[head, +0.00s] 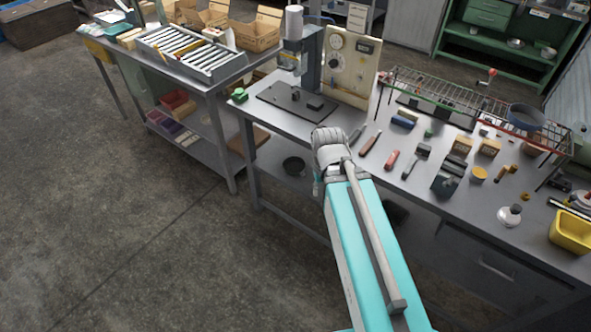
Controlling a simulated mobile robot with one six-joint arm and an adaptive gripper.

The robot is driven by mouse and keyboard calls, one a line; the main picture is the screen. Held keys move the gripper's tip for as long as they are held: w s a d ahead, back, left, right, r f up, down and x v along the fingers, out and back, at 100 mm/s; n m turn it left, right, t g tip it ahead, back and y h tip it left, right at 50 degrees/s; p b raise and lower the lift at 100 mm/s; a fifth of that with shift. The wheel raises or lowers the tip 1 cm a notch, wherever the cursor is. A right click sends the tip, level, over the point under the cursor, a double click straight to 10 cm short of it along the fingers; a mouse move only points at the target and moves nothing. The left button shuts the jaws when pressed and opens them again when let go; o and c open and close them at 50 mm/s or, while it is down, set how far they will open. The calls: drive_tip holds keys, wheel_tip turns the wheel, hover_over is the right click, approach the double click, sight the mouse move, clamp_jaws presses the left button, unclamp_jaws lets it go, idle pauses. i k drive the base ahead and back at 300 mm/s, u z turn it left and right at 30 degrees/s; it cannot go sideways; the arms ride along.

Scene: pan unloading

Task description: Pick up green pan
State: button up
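I cannot make out a clearly green pan. A dark blue-grey round pan (525,117) sits on the wire rack at the right, at the back of the workbench. A small green object (239,95) lies at the bench's left corner, too small to identify. My turquoise arm reaches up from the bottom middle over the bench's front edge, well left of the dark pan. Its grey joint shows, but my gripper's fingers do not.
The metal workbench (455,210) holds a drill press (292,45), a control panel (350,65), several hand tools and a yellow bin (572,232). A dark bowl (294,166) sits on its lower shelf. A second table (205,88) stands left. The floor at left is clear.

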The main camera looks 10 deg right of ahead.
sight(294, 166)
drive_tip(key=u, duration=0.05)
drive_tip(key=i, duration=1)
drive_tip(key=z, duration=0.05)
